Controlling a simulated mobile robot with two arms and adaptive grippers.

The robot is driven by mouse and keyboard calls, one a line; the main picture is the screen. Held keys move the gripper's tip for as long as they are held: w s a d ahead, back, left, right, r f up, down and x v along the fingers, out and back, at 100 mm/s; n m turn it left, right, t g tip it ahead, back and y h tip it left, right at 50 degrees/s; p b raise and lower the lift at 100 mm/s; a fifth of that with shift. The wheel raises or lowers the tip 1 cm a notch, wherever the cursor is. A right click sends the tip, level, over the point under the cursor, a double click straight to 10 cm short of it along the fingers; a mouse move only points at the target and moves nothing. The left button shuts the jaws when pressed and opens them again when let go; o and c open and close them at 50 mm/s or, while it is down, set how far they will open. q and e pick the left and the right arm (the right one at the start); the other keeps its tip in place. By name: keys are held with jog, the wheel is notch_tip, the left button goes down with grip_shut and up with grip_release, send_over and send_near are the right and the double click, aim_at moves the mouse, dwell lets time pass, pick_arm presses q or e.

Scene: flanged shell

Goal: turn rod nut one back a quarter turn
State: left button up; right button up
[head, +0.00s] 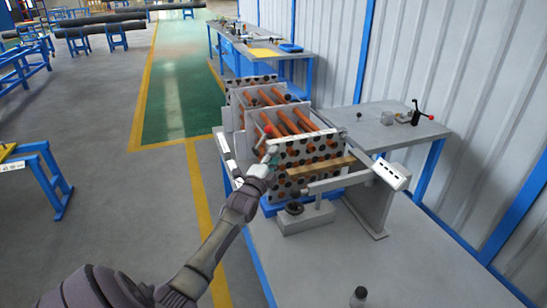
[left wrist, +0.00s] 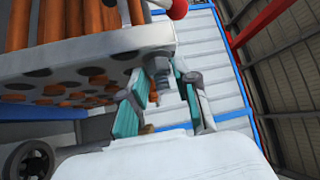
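The flanged shell has a pale end plate (head: 312,146) with rows of dark holes and copper-coloured rods (head: 292,120) behind it. In the left wrist view the plate's edge (left wrist: 90,57) and rods (left wrist: 60,22) fill the upper left. A grey nut (left wrist: 160,72) sits at the plate's corner. My left gripper (head: 273,155) is at the plate's upper left corner in the head view. In the left wrist view its teal-padded fingers (left wrist: 165,90) stand apart, one on each side of the nut, with a visible gap. In the head view the gripper hides the nut. My right gripper is not in view.
A red ball (head: 268,131) is close by the gripper, also in the wrist view (left wrist: 177,8). A wooden bar (head: 320,166) and a grey arm with a white box (head: 391,172) stand before the plate. A dark bottle (head: 358,297) is on the front table. The table's front is mostly clear.

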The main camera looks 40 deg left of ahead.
pick_arm(q)
grip_shut()
jog(key=shift+w+d+f+n+t+y+b, duration=0.15)
jog(key=shift+n+t+y+b, duration=0.15)
jog(key=shift+n+y+b, duration=1.7)
jog(key=shift+a+f+n+t+y+b, duration=0.1)
jog(key=shift+n+t+y+b, duration=0.35)
jog(key=shift+n+b, duration=1.8)
jog(key=shift+w+d+f+n+t+y+b, duration=0.15)
jog(key=shift+n+y+b, duration=1.1)
jog(key=shift+b, duration=1.85)
jog(key=shift+s, duration=0.1)
